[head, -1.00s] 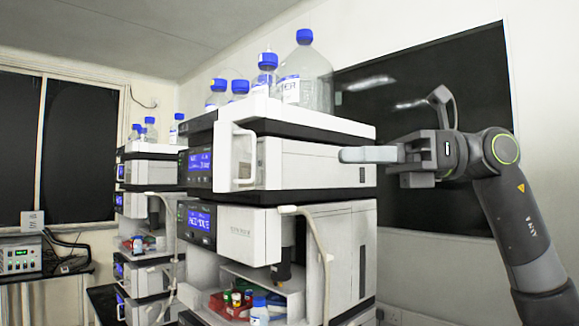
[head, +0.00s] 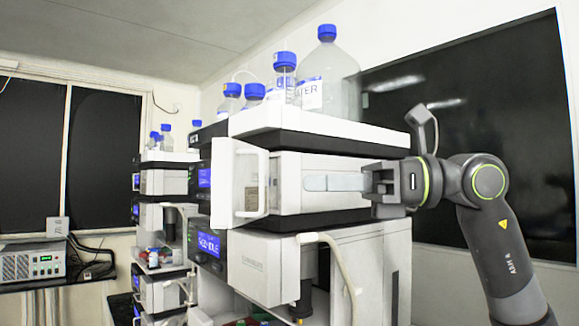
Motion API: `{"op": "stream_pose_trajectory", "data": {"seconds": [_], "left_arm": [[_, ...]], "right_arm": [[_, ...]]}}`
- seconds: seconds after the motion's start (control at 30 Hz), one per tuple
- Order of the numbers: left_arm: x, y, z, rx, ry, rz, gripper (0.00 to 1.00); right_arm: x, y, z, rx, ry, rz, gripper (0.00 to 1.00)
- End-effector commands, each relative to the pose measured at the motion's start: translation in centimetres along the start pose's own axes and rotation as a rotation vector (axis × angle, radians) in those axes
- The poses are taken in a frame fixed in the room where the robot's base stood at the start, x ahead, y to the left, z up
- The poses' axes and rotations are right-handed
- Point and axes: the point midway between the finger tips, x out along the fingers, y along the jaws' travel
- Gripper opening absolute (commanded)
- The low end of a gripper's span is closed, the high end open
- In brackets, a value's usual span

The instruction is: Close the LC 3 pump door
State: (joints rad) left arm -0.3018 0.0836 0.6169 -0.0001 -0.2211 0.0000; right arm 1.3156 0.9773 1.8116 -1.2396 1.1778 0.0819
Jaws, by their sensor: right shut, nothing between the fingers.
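The LC 3 pump door (head: 224,182) is a white panel with a pale loop-shaped frame at its right side, on the upper module of the near stack. It appears to stand ajar; its exact angle is hard to tell. My right gripper (head: 312,182) is shut and empty, its light grey fingers pointing left. Its tips are to the right of the door, in front of the white side of the pump module (head: 287,195), with a visible gap to the door frame. I cannot tell how far the fingers are from the module side. My left gripper is not in view.
Blue-capped bottles (head: 327,80) stand on top of the near stack. A pale tube (head: 345,265) hangs down the lower module. A second stack (head: 163,225) stands behind at left, and a bench instrument (head: 33,263) is at far left. A dark panel (head: 475,120) covers the right wall.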

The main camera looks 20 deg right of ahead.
Motion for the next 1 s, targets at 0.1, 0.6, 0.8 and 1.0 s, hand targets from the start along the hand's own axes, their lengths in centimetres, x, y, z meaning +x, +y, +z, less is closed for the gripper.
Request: {"op": "stream_pose_trajectory", "data": {"seconds": [0.1, 0.6, 0.8, 1.0], "left_arm": [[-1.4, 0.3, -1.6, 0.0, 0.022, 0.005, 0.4], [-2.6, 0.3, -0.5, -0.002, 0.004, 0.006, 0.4], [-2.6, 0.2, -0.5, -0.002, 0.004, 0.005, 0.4], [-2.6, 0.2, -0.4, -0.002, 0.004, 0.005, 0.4]], "right_arm": [[1.9, 0.1, 0.4, 0.001, 0.0, 0.006, 0.0], [4.7, 0.0, 0.0, 0.0, 0.0, 0.0, 0.0], [4.7, 0.0, 0.0, 0.0, 0.0, 0.0, 0.0], [4.7, 0.0, 0.0, -0.001, 0.0, -0.012, 0.0]]}}
